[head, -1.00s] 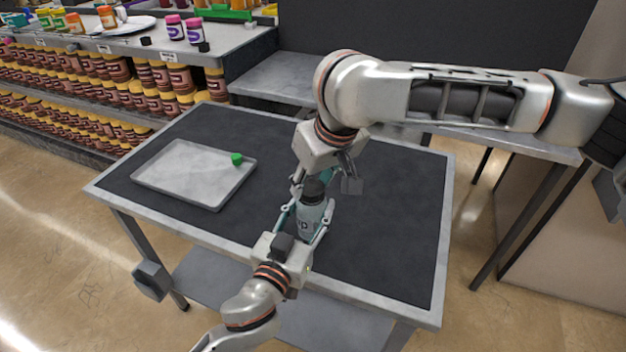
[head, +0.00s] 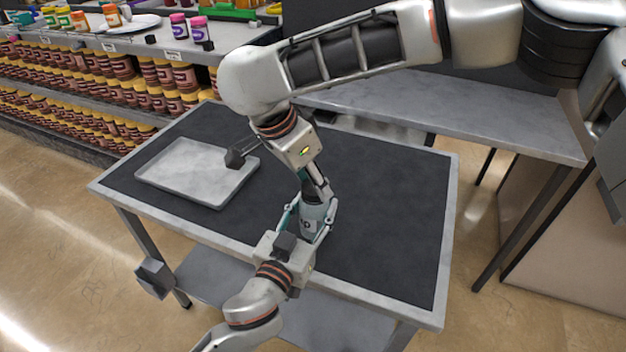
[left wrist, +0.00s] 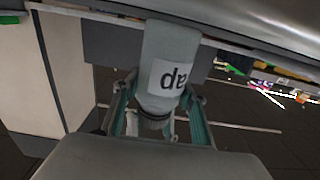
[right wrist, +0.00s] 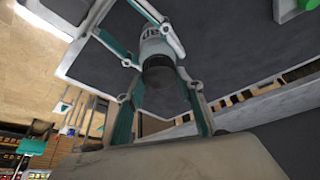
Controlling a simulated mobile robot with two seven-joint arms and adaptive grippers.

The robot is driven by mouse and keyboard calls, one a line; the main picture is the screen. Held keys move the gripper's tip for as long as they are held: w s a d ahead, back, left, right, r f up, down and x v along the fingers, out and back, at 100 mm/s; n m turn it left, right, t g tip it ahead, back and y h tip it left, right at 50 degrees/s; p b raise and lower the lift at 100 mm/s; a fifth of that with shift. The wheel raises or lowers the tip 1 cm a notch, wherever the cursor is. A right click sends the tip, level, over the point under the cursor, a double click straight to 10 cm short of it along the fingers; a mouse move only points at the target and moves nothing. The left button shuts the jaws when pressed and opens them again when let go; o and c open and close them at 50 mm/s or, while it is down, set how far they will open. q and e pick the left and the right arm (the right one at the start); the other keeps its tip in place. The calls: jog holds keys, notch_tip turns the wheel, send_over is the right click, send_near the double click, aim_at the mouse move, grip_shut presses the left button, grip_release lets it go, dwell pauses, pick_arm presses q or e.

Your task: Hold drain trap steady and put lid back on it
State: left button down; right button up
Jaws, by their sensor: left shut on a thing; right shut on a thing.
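The drain trap (head: 312,214) is a pale grey bottle-like vessel with a dark printed label. The dark round lid (right wrist: 158,72) is in line with the trap's top in the right wrist view. My right gripper (right wrist: 160,85) is shut on the lid from above. In the head view its fingers hide most of the lid, and I cannot tell whether lid and trap are fully seated.
A grey metal tray (head: 188,178) lies at the table's left. A green piece (right wrist: 295,8) shows in the right wrist view. The dark tabletop (head: 385,220) is clear on the right. Shelves of jars (head: 100,80) stand behind left, and a grey bench (head: 460,115) behind.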

jog(key=o, duration=0.7)
jog(key=shift+c, duration=0.2)
jog(key=shift+r, duration=2.3)
jog(key=shift+c, duration=0.4)
